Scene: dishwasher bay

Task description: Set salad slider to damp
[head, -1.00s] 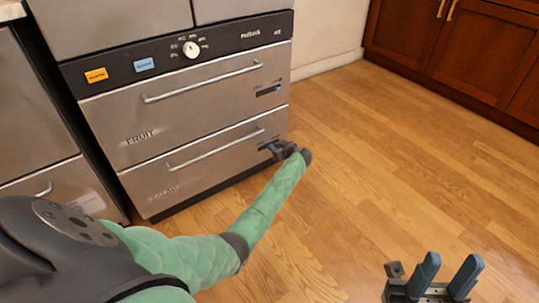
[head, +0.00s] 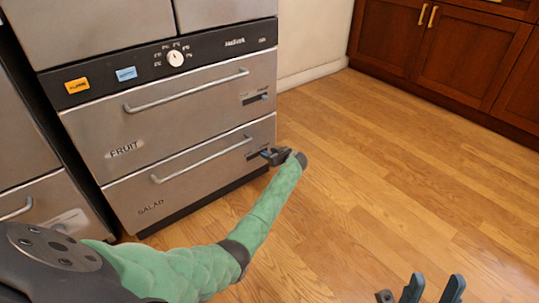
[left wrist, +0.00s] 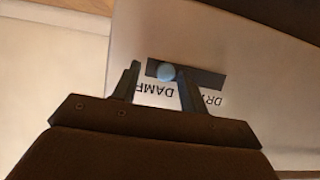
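The salad drawer (head: 200,185) is the lower drawer, marked SALAD. Its slider is a dark slot near the drawer's right end, partly hidden by my left gripper (head: 270,155) in the head view. The DRY label (left wrist: 211,99) is to the right. My left gripper (left wrist: 158,70) is open, its fingers either side of the knob, the right one closer; contact is unclear. My right gripper (head: 432,287) is open and empty over the floor.
The fruit drawer (head: 165,120) above has its own slider (head: 256,97) and a bar handle. A dial (head: 175,58) and orange and blue labels are on the panel above. Wooden cabinets (head: 450,50) stand at the back right. The floor between is clear.

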